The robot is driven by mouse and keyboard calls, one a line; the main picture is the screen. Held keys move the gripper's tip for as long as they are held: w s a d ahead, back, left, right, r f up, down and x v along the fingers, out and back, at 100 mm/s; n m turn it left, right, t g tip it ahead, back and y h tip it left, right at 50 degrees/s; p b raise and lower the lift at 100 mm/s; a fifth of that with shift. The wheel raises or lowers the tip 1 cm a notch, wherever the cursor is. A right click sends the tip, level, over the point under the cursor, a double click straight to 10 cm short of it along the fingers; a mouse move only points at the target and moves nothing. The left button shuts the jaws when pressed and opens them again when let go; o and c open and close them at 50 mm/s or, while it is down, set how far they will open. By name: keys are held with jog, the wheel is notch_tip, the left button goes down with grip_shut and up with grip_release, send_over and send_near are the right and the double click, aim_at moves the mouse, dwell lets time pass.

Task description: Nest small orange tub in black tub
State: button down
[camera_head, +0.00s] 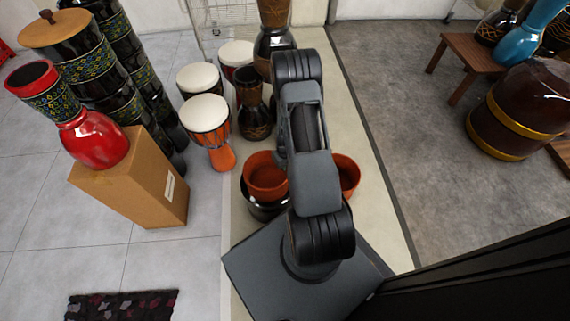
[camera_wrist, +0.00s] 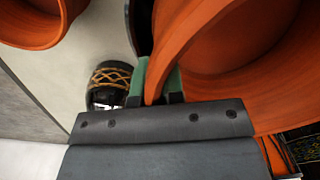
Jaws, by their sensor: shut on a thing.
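An orange tub (camera_head: 265,178) is at the left of my arm in the head view. It overlaps the black tub (camera_head: 266,210), whose dark rim shows just below it; I cannot tell whether it hovers above or sits inside. In the wrist view my gripper (camera_wrist: 160,85) is shut on the rim of this orange tub (camera_wrist: 235,50), with one green pad on each side of the wall. My arm hides the gripper in the head view. A second orange tub (camera_head: 347,174) stands right of my arm; an orange tub is also at the upper left of the wrist view (camera_wrist: 28,25).
Goblet drums, one with an orange body (camera_head: 218,150), stand behind the tubs. A cardboard box (camera_head: 130,180) bearing a red drum (camera_head: 95,140) is at the left. A large brown drum (camera_head: 520,108) and a wooden bench (camera_head: 470,52) are at the right. Grey floor between is clear.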

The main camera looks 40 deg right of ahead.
jog(key=shift+f+b, duration=2.25)
jog(key=shift+f, duration=0.75)
jog(key=c, duration=1.1)
grip_release()
jog(key=shift+c, duration=0.2)
notch_tip(320, 180, up, 14)
jog(key=p, duration=0.6)
jog(key=shift+d, duration=0.1)
